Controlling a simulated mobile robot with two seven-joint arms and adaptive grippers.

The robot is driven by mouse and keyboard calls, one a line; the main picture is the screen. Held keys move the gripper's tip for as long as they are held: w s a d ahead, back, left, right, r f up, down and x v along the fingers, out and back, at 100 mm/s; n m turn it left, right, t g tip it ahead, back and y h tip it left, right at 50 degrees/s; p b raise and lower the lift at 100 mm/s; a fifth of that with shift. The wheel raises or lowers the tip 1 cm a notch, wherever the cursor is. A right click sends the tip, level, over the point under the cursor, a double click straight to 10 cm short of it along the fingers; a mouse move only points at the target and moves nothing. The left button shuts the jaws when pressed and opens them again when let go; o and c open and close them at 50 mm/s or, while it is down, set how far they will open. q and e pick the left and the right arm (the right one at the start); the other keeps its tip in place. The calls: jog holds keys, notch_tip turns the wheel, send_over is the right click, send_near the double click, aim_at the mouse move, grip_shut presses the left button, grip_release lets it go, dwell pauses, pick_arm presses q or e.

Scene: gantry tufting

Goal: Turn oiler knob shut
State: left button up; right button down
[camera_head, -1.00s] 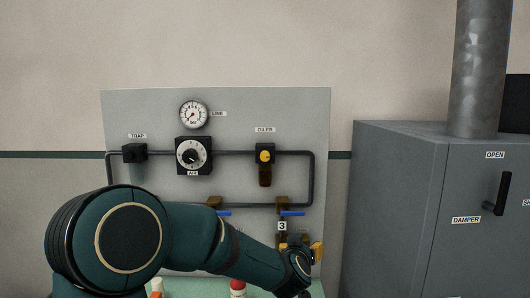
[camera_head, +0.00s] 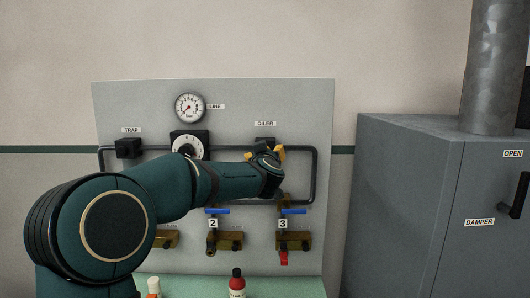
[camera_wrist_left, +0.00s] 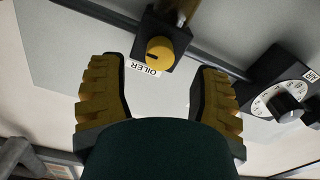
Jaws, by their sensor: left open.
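The oiler is a black block on the wall panel under the OILER label; its top edge (camera_head: 265,139) shows in the head view, the rest hidden behind my left gripper. In the left wrist view its round yellow knob (camera_wrist_left: 160,50) carries a dark slot mark. My left gripper (camera_head: 266,153) is open in front of the oiler. In the left wrist view the knob shows between the open left gripper's (camera_wrist_left: 158,70) two yellow-padded fingers, near the level of their tips. I cannot tell whether either finger touches it. My right gripper is not in view.
The black AIR dial (camera_wrist_left: 283,102) sits beside the oiler, partly behind my forearm in the head view. A dark pipe (camera_head: 314,175) loops around the panel. Blue-handled valves (camera_head: 293,212) sit below. A red-capped bottle (camera_head: 237,284) stands under the panel. A grey cabinet (camera_head: 400,190) stands right.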

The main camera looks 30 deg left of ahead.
pick_arm(q)
jog(key=shift+x, duration=2.2)
grip_shut()
